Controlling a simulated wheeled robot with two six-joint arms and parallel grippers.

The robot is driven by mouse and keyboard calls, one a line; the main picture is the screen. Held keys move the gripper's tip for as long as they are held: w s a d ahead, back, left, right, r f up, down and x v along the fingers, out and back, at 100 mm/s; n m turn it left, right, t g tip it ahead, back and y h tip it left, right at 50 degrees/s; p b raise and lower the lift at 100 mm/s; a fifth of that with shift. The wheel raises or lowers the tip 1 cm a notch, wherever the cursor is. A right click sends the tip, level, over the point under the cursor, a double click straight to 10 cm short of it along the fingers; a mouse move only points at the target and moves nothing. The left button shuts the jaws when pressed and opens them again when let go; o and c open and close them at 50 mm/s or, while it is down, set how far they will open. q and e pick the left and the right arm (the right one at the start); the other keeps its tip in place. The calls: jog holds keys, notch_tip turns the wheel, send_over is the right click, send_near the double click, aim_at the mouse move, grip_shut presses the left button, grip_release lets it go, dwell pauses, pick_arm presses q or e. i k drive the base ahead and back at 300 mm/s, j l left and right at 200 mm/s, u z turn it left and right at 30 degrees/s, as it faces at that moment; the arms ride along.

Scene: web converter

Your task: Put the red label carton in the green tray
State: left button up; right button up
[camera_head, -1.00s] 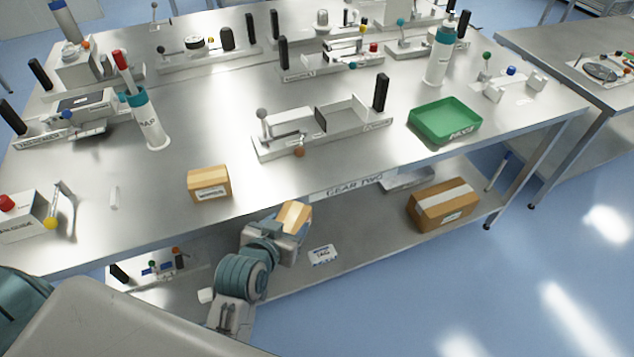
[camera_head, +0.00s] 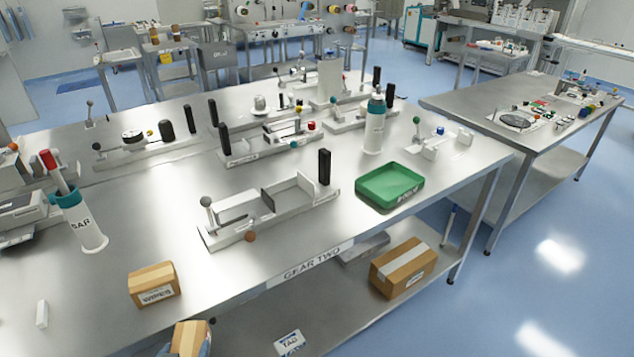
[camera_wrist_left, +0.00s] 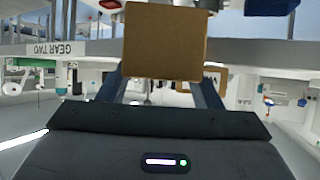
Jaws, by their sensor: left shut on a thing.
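My left gripper (camera_wrist_left: 162,88) is shut on a small brown carton (camera_wrist_left: 165,42), which fills the space between the fingers in the wrist view. The held carton (camera_head: 190,339) also shows at the bottom edge of the head view, in front of the table's front edge; no red label can be made out on it. The green tray (camera_head: 390,184) lies empty on the right part of the table, well to the right of and beyond the held carton. My right gripper is not in view.
A carton marked WIPES (camera_head: 154,285) stands near the table's front edge. A grey fixture (camera_head: 268,209) with a black upright handle stands left of the tray, and a white bottle (camera_head: 374,130) behind it. A larger taped carton (camera_head: 403,267) sits on the lower shelf.

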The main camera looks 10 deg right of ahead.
aim_at(390, 186)
jog(key=i+l+u, duration=0.1)
jog(key=l+u, duration=0.2)
jog(key=l, duration=0.15)
jog(key=l+u, duration=0.6)
jog(key=l, duration=2.3)
